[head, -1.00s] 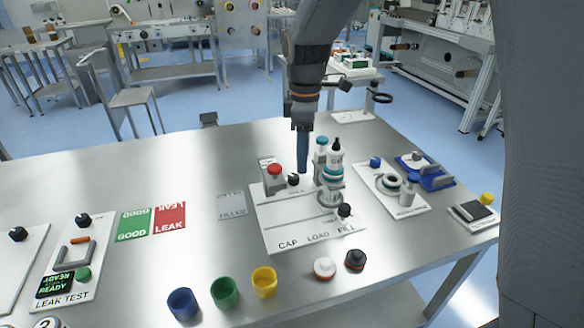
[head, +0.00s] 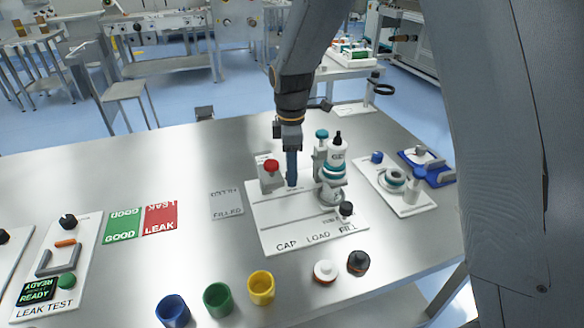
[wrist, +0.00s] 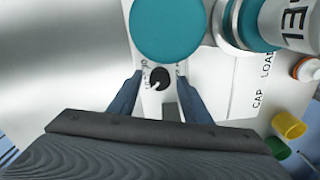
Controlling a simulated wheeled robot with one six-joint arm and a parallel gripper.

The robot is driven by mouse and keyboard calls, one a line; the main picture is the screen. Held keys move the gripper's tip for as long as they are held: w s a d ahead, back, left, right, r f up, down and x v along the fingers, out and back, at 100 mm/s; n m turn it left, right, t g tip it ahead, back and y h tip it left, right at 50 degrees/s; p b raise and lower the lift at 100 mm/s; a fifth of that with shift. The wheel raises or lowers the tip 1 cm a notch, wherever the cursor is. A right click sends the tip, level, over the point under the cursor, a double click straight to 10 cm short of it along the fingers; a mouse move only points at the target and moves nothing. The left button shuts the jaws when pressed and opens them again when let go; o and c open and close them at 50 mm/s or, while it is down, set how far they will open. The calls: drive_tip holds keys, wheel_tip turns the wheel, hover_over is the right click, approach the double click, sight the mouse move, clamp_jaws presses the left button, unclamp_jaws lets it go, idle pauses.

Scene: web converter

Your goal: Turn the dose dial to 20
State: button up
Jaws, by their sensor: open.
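A small black dial (wrist: 159,78) with a pale pointer mark sits on the white plate in the wrist view, with small print around it that I cannot read. My gripper (wrist: 158,84) is open, with one blue finger on each side of the dial and nothing held. In the head view my gripper (head: 292,184) points straight down over the back of the white station plate (head: 275,226), and its fingers hide the dial. Whether the fingers touch the dial is unclear.
A red button block (head: 271,174) stands just left of my gripper. A teal-and-white bottle (head: 338,164) and teal-topped post (head: 321,138) stand close on the right. Another black knob (head: 346,209) is near FILL. Coloured cups, including a yellow one (head: 261,288), stand in front.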

drive_tip(key=shift+f, duration=0.1)
drive_tip(key=c, duration=1)
drive_tip(key=shift+c, duration=0.2)
drive_tip(key=shift+m, duration=0.3)
drive_tip(key=m+p, duration=0.2)
drive_tip(key=m, duration=0.1)
drive_tip(key=shift+w+m+p, duration=0.1)
drive_tip(key=shift+m+p, duration=0.7)
drive_tip(key=shift+m, duration=1.2)
drive_tip(key=o, duration=1)
